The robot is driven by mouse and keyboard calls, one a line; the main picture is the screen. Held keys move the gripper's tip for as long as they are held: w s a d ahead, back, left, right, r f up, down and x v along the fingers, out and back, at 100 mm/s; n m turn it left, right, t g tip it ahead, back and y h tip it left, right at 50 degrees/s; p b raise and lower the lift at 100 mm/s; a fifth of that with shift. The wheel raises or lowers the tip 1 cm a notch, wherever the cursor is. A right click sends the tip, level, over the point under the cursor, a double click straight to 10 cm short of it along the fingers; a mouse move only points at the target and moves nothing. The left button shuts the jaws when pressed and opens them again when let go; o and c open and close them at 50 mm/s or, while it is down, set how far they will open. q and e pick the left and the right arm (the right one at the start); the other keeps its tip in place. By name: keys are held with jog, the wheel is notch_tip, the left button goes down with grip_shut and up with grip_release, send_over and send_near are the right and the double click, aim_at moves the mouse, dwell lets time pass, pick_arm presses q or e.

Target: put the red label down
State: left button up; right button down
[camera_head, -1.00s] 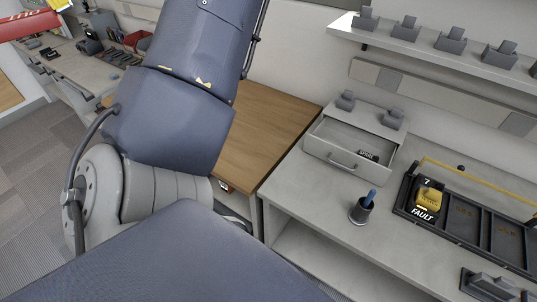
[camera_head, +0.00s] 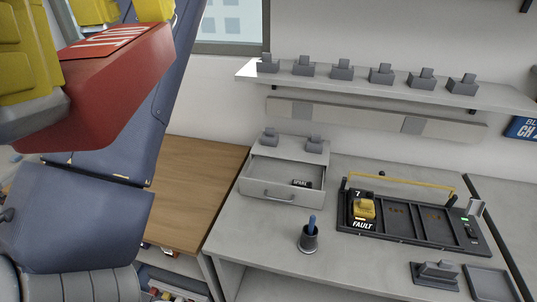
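The red label (camera_head: 108,38), a flat piece with white lettering, is at the upper left, very close to the camera. It lies against the top of a large red body (camera_head: 105,88) that has yellow blocks (camera_head: 22,70) around it. My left arm passes behind the red body. My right gripper is out of view.
An open grey drawer unit (camera_head: 262,190) holds a black label (camera_head: 301,183). A rack (camera_head: 430,243) holds a yellow radio (camera_head: 363,207) above a black FAULT label (camera_head: 363,225). A pen cup (camera_head: 308,240) stands in front. The wooden tabletop (camera_head: 195,185) looks clear.

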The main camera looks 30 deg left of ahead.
pick_arm(q)
jog(key=w+d+f+n, duration=0.5)
jog(key=w+d+f, duration=0.4)
jog(key=d, duration=0.3)
jog(key=n, duration=0.9)
send_over(360, 262)
notch_tip(360, 262, down, 38)
notch_tip(360, 262, down, 19)
jog(key=shift+f, duration=0.15)
jog(key=o, duration=0.9)
